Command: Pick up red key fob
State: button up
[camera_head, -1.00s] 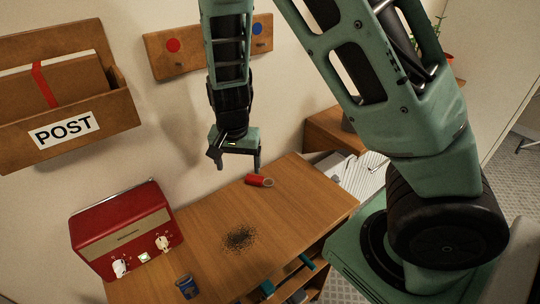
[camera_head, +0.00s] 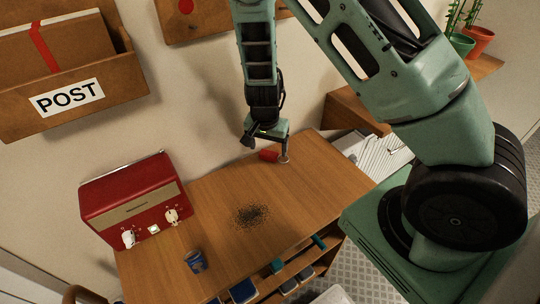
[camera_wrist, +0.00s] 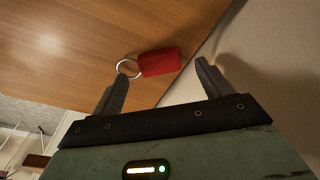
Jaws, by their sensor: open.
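The red key fob (camera_head: 268,156) lies on the wooden desktop near its back edge, partly behind my gripper in the head view. In the wrist view the fob (camera_wrist: 160,62) is a red rectangle with a metal ring on its left end. My gripper (camera_head: 266,149) is open and empty, pointing down close to the fob. In the wrist view the fob sits just beyond and between the two fingertips of my gripper (camera_wrist: 161,71). The ring is near the left fingertip. I cannot tell whether the fingers touch the desk.
The wooden desk (camera_head: 215,205) carries a red radio (camera_head: 130,205), a blue tin (camera_head: 196,261) and a dark speckled patch (camera_head: 251,215). The wall rises close behind the fob. A wooden post holder (camera_head: 120,100) hangs at left. Papers (camera_head: 375,152) lie right of the desk.

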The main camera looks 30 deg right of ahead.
jog(key=shift+w+d+f, duration=0.1)
jog(key=shift+d+f, duration=0.05)
jog(key=shift+f, duration=1.05)
jog(key=c, duration=1.1)
jog(key=shift+c, duration=0.2)
jog(key=shift+r, duration=0.1)
